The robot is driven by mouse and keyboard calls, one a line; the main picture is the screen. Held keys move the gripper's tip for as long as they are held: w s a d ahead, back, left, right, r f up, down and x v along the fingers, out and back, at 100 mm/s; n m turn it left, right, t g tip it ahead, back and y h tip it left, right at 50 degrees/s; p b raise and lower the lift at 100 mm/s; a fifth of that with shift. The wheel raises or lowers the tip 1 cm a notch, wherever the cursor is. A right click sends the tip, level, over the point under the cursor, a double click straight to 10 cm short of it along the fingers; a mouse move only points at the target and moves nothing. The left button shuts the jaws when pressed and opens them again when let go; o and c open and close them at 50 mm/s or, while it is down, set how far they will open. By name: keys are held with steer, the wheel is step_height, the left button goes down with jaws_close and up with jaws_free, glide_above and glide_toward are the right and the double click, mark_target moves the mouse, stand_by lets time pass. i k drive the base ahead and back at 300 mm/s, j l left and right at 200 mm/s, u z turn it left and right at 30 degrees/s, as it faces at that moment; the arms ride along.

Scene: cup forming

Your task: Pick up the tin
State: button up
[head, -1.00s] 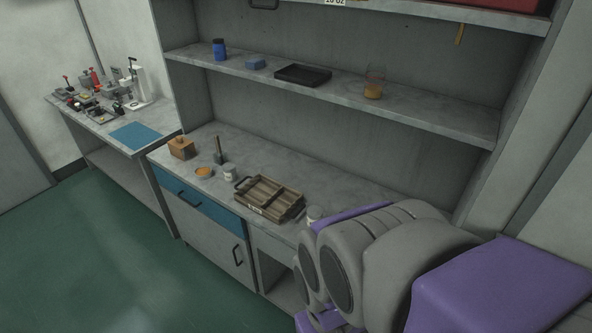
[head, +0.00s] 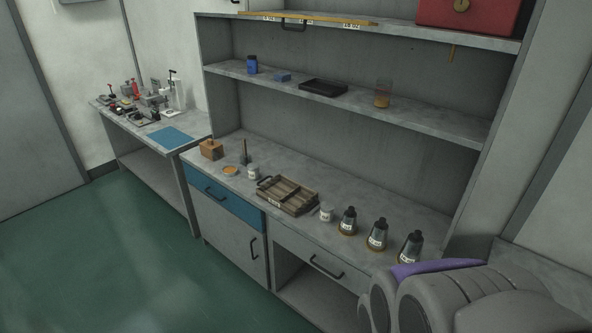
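A small shallow round tin (head: 230,171) with orange in it sits on the counter (head: 365,205), near its left front edge. A white jar (head: 253,172) stands just to its right; another white jar (head: 326,213) stands right of the wooden tray. I cannot tell from the labels whether either jar is also a tin. Part of my grey and purple arm fills the lower right corner, well apart from the shallow tin. My gripper is outside the view.
A wooden block (head: 212,149), a dark upright tool (head: 244,152) and a wooden tray (head: 289,194) are near the tin. Dark bottles (head: 377,233) line the right. A shelf (head: 345,98) overhangs the back. A side bench (head: 185,149) stands left; green floor (head: 130,250) is clear.

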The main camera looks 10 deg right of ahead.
mark_target(327, 208)
steer(key=j+z, duration=0.1)
steer(key=z, duration=0.4)
steer(key=k+j+z, duration=0.2)
steer(key=j, duration=0.25)
steer(key=j+z, duration=0.2)
steer(key=j, duration=0.25)
steer(key=k+j+z, duration=0.2)
steer(key=j, duration=0.2)
steer(key=k+j+z, duration=0.15)
steer(key=j, duration=0.25)
steer(key=k+j+z, duration=0.2)
steer(key=k+j, duration=0.3)
steer(key=j, duration=0.15)
steer(key=k+j, duration=0.35)
steer(key=j, duration=0.15)
steer(key=k+j, duration=0.3)
steer(key=j, duration=0.15)
steer(key=i, duration=2.1)
